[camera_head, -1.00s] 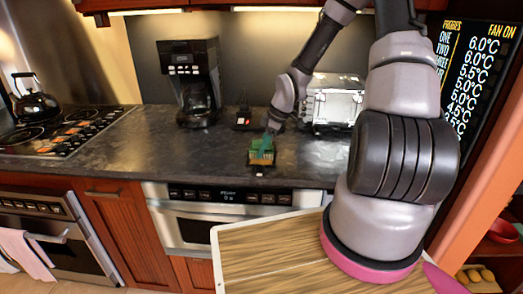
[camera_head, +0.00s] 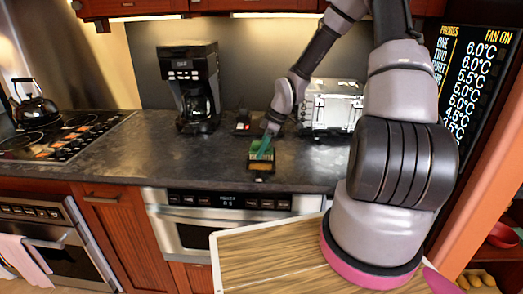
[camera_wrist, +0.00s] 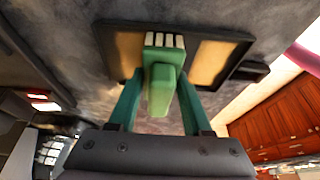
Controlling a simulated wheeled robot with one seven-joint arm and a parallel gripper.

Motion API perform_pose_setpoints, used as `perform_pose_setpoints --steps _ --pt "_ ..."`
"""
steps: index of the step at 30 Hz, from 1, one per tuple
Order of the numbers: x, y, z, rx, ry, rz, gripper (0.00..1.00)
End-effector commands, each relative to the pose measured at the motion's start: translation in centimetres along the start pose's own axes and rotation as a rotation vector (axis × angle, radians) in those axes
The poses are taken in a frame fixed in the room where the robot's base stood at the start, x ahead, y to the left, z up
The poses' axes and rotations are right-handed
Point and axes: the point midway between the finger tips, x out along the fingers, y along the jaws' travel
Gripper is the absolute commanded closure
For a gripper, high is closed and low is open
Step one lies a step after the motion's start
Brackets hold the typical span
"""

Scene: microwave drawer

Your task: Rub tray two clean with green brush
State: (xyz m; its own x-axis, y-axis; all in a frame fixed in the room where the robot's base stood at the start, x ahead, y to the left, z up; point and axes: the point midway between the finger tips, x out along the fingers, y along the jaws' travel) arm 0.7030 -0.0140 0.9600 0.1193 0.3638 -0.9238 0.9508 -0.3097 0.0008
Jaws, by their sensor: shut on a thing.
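A small tray with a dark frame and tan surface (camera_head: 259,167) lies on the dark counter. In the wrist view the tray (camera_wrist: 211,62) spans the upper middle, with tan areas on both sides of the brush. The green brush (camera_wrist: 161,92) has pale bristles at its far end, over the tray's middle; whether they touch it I cannot tell. My gripper (camera_wrist: 160,80) is shut on the brush, a teal finger on each side. In the head view my gripper (camera_head: 265,146) is over the tray and partly hides it and the brush. No number shows on the tray.
A coffee maker (camera_head: 190,88) stands behind left, and a silver toaster-like appliance (camera_head: 337,104) stands close right of my gripper. A small dark item (camera_head: 243,122) lies behind the tray. The counter left of the tray is clear up to the stove (camera_head: 62,134).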

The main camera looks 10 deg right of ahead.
Motion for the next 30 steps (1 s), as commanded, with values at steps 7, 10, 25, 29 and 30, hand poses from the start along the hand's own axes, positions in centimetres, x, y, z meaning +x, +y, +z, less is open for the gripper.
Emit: perform_pose_setpoints --steps 7,10,25,29,30 --pt "0.0 0.8 0.1 0.002 -0.001 0.000 1.00" --pt "-0.1 1.5 0.1 0.001 -0.001 0.001 1.00" --pt "-0.2 3.0 0.0 0.000 -0.001 0.000 1.00" --pt "-0.2 2.8 0.0 0.000 -0.001 -0.001 1.00" --pt "-0.2 2.6 0.0 -0.001 -0.001 -0.001 1.00"
